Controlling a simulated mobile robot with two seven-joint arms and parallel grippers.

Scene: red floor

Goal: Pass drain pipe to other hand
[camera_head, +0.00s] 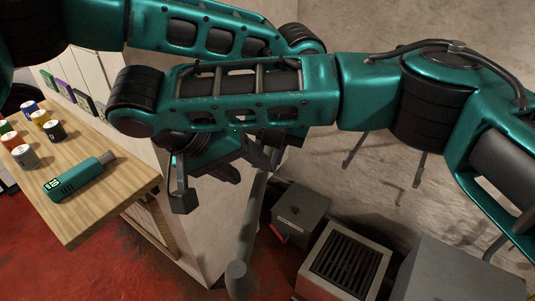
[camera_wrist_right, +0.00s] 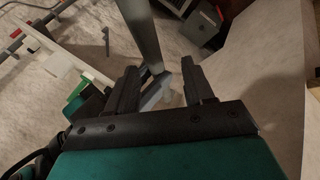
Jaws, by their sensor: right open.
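The drain pipe (camera_head: 247,232) is a long grey tube. In the head view it slants down from behind my right gripper to a wider, rounded lower end near the floor. My right gripper (camera_head: 252,166) is beside the pipe's upper part, partly covered by my own arm. In the right wrist view the two dark fingers of the right gripper (camera_wrist_right: 160,78) are apart. The pipe (camera_wrist_right: 143,35) shows in the gap between them; I cannot tell whether it touches a finger. My left arm runs behind the right one in the head view, and its gripper is hidden.
A wooden table (camera_head: 115,205) at the left bears a teal handheld tool (camera_head: 78,180) and several small cans (camera_head: 40,118). Grey boxes (camera_head: 300,212) and a grated unit (camera_head: 345,262) stand on the right below my arm. Red floor (camera_head: 130,270) shows between.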

